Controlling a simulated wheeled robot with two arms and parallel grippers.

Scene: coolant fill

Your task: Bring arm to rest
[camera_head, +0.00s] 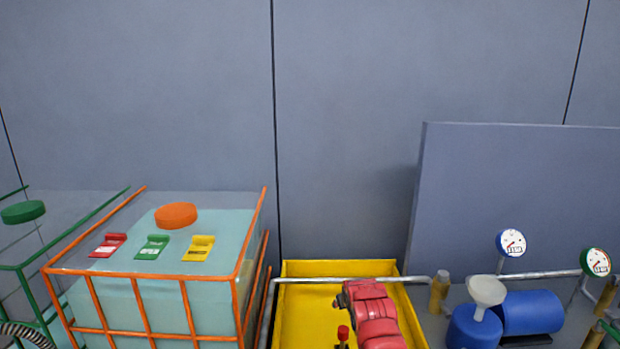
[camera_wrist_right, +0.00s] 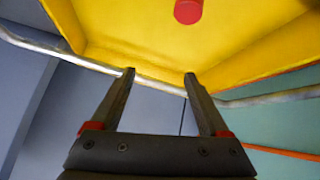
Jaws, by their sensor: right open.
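My right arm shows as red links at the bottom of the head view, over the yellow tray (camera_head: 300,320). My right gripper (camera_head: 341,300) is small and dark there, at the far end of the arm near the metal pipe (camera_head: 315,280). In the right wrist view my right gripper (camera_wrist_right: 160,73) has its two dark fingers apart with nothing between them. The pipe (camera_wrist_right: 165,85) and the yellow tray (camera_wrist_right: 130,30) lie beyond the fingertips. My left gripper is not in view.
A red knob (camera_head: 343,332) stands in the tray. An orange-framed tank (camera_head: 175,285) with an orange cap (camera_head: 176,215) stands left; a green-framed one (camera_head: 22,268) is beyond it. A white funnel (camera_head: 486,290), blue cylinder (camera_head: 530,312) and gauges (camera_head: 510,243) are right.

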